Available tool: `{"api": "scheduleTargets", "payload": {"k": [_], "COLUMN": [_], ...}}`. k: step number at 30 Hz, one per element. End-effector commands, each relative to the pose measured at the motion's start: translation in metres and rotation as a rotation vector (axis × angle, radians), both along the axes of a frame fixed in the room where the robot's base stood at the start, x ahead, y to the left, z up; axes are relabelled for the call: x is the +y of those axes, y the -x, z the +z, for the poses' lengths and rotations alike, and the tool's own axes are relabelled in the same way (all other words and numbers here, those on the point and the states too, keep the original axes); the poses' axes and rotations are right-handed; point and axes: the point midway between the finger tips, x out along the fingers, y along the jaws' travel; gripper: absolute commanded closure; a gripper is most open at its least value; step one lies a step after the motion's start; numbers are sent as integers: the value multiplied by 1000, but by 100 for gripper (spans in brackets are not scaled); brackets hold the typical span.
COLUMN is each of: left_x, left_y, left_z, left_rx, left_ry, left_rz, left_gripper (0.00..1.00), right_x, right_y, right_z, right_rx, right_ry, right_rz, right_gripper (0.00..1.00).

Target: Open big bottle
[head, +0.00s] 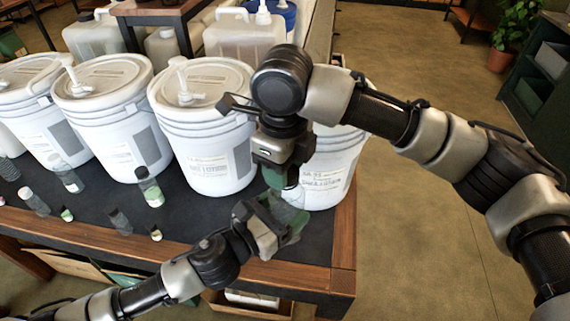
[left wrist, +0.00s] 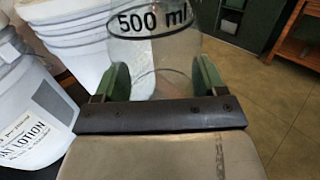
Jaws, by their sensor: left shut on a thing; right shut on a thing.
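The big bottle (left wrist: 155,50) is clear and marked "500 ml"; in the left wrist view it stands between the fingers of my left gripper (left wrist: 155,85). In the head view a small part of the bottle (head: 292,196) shows between my two grippers. My left gripper (head: 288,222) is shut on the bottle's body from below, over the table's front right corner. My right gripper (head: 279,178) comes from above and is shut at the bottle's top. The cap is hidden by its fingers, so I cannot tell whether it is apart from the neck.
White pump buckets (head: 205,140) stand in a row on the dark table mat (head: 190,225), one right behind my grippers. Several small bottles, one with a green label (head: 151,190), stand at the left front. Floor (head: 415,230) is free to the right.

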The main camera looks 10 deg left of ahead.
Motion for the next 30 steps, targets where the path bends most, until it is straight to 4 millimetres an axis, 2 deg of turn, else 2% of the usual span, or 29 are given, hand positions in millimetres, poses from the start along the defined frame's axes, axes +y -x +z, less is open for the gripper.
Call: {"api": "scheduleTargets", "payload": {"k": [1, 10, 11, 15, 24, 30], "left_x": [-4, -4, -4, -4, -2, -1], "left_y": [5, 5, 5, 4, 2, 1], "left_z": [1, 1, 1, 1, 0, 0], "left_rx": [-8, -8, -8, -6, -3, -3], "left_ry": [0, 0, 0, -1, 0, 0], "left_rz": [-18, -18, -18, -14, -8, -6], "left_gripper": [95, 95, 95, 95, 95, 95], "right_x": [0, 0, 0, -1, 0, 0], "right_y": [-4, -4, -4, -3, -2, -1], "right_z": [1, 2, 1, 1, 2, 21], "right_rx": [-11, -11, -10, -9, -6, -5], "right_ry": [-5, -5, -4, -2, -1, -2], "right_rz": [14, 28, 27, 29, 32, 33], "right_gripper": [84, 85, 53, 32, 31, 31]}}
